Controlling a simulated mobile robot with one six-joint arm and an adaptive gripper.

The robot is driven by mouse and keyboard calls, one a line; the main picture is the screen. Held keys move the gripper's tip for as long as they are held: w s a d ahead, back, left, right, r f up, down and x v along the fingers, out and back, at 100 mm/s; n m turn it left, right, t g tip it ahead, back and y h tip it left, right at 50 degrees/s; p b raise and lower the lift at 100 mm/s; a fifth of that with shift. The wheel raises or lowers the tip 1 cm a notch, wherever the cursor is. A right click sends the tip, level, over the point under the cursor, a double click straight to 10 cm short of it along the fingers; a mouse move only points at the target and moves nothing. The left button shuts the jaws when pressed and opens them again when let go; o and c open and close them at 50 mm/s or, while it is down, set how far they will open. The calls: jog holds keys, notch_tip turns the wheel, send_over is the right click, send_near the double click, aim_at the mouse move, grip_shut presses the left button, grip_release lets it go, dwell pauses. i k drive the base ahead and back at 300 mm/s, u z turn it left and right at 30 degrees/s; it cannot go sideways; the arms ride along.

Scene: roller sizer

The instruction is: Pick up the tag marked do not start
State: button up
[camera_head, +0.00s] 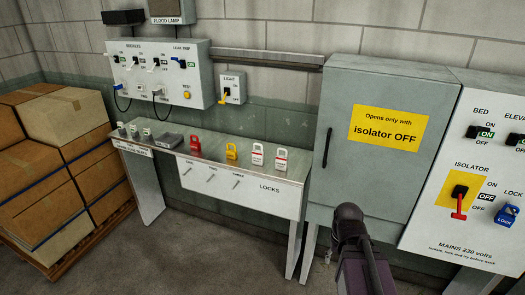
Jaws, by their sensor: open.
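Two small white upright pieces with red bands and loop-like tops stand side by side on the bench, the left one (257,155) and the right one (281,161). They look like tags, but their print is too small to read, so I cannot tell which one says do not start. My dark arm rises from the bottom edge in front of the grey cabinet, to the right of and nearer than both pieces. My gripper's fingers cannot be made out. Nothing covers the two white pieces.
The narrow bench (172,150) also holds a red padlock (195,145), a yellow padlock (231,151) and a grey block (169,141). A grey cabinet (375,100) adjoins its right end. A switch panel (150,75) hangs above. Stacked boxes (55,150) stand left. Floor in front is clear.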

aim_at(258, 156)
jog(key=u, duration=0.15)
jog(key=i, duration=1.15)
jog(key=u, duration=0.5)
